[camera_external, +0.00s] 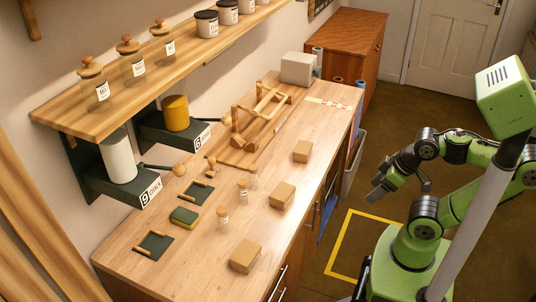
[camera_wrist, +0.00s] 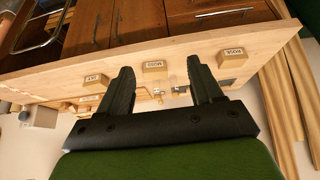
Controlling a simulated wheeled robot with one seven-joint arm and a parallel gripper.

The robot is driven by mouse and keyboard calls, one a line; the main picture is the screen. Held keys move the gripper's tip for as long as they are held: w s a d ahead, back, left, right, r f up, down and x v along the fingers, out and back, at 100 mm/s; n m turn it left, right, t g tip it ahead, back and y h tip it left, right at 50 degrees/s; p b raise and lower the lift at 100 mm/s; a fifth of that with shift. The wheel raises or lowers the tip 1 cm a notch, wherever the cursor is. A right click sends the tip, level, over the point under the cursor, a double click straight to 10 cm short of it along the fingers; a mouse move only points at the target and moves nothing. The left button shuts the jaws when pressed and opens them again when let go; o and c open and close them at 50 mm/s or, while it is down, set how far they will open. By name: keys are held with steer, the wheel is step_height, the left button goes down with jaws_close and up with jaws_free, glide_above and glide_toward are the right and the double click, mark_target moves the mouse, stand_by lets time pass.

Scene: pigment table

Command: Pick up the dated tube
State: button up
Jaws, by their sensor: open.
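Several small clear tubes with light stoppers and white labels stand on the wooden table (camera_external: 135,262): one nearer the front (camera_external: 222,218), one behind it (camera_external: 243,188) and one farther back (camera_external: 253,175). Their labels are too small to read, so I cannot tell which is dated. My gripper (camera_external: 378,191) is off the table's right side, apart from all the tubes. In the wrist view my gripper (camera_wrist: 160,78) has its two fingers spread with nothing between them. Small tubes show far beyond the fingers there, partly hidden.
Cardboard boxes line the right side: near (camera_external: 246,257), middle (camera_external: 282,196), far (camera_external: 303,151). A green-and-yellow sponge (camera_external: 184,217) and dark trays (camera_external: 153,244) lie left of the tubes. A wooden frame (camera_external: 240,140) stands behind; a shelf (camera_external: 135,100) overhangs the left.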

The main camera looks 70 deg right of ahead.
steer(key=shift+w, duration=0.1)
steer(key=n+t+y+b, duration=0.2)
steer(key=n+t+y, duration=0.4)
steer(key=y, duration=0.1)
glide_toward(221, 209)
steer(key=x, duration=0.3)
steer(key=p+x, duration=0.1)
steer(key=x, duration=0.6)
steer(key=shift+w+a+f+p, duration=0.1)
steer(key=shift+w+f+p, duration=0.05)
steer(key=shift+f+p, duration=0.35)
steer(key=c, duration=1)
steer(key=shift+r, duration=0.15)
